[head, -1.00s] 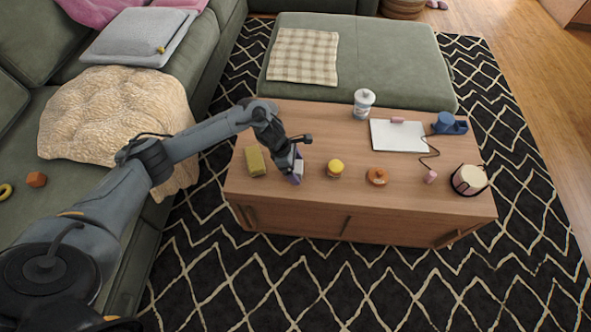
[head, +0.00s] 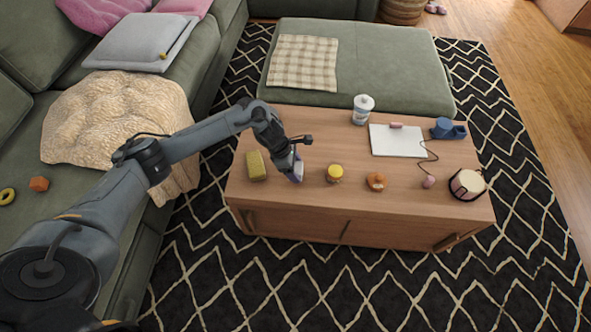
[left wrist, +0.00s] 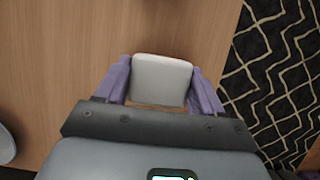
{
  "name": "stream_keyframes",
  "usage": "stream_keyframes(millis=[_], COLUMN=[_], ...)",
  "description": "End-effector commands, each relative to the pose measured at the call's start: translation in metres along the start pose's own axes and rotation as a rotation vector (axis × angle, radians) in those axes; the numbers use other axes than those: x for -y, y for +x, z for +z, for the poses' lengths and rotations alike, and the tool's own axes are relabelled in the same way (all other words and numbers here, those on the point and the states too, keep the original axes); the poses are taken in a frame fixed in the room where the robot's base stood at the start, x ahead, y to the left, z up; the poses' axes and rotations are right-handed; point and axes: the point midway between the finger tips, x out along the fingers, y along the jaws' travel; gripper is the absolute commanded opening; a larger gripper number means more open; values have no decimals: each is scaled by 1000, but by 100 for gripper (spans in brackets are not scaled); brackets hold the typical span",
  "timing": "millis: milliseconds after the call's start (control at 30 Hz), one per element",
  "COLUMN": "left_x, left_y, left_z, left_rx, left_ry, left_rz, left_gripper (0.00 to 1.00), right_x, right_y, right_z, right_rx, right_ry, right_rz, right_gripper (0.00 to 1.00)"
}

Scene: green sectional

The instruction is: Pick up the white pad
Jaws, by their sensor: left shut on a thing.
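The white pad (left wrist: 161,80) is a small pale block with rounded corners. In the left wrist view it sits between the two purple fingers of my left gripper (left wrist: 162,88), which touch it on both sides. In the head view my left gripper (head: 297,172) is low over the wooden table, between the yellow sponge and the yellow-lidded jar, and shut on the pad. The pad is mostly hidden by the gripper there. I cannot tell whether the pad is touching the tabletop. My right gripper is not in view.
The wooden table (head: 400,210) also holds a yellow sponge (head: 256,166), a yellow-lidded jar (head: 334,173), an orange ring-like item (head: 376,181), a drum-like item (head: 467,184), a white board (head: 397,141), a white canister (head: 362,109) and a blue item (head: 447,128). A green sofa stands left.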

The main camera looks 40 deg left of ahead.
Motion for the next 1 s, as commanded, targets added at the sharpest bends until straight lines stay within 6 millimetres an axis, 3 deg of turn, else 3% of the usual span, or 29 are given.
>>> stream_keyframes(millis=[67,400,600,1000], left_x=[-2,40,56,67], left_y=[-22,-33,-39,-42], left_z=[9,76,104,121], left_rx=[2,3,2,1], left_ry=[2,4,3,-1], left_rz=[5,0,1,2], left_gripper=[39,39,39,39], right_x=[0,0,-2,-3], right_y=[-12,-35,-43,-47], right_z=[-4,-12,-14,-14], right_rx=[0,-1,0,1], right_ry=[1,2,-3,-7], right_rz=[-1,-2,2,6], right_gripper=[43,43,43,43])
